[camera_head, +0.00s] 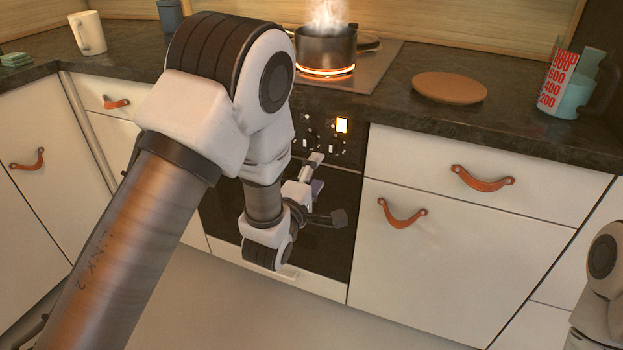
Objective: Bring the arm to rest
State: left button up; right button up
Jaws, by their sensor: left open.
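My left arm (150,210) comes in from the lower left and bends down at a large white joint. My left gripper (328,190) is in front of the dark oven door (330,240), below the knob panel. Its two fingers are spread apart and nothing shows between them. I cannot tell whether it touches the oven. My right arm (600,275) shows only in part at the right edge, and its gripper is out of the picture.
A steaming pot (326,48) stands on a glowing burner. A round wooden board (449,88) and a measuring jug (570,85) are on the dark counter (480,125). White drawers with leather pulls (483,179) lie right of the oven. Floor shows below.

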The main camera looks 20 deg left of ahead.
pick_arm(q)
jog(key=s, duration=0.2)
jog(key=shift+s, duration=0.3)
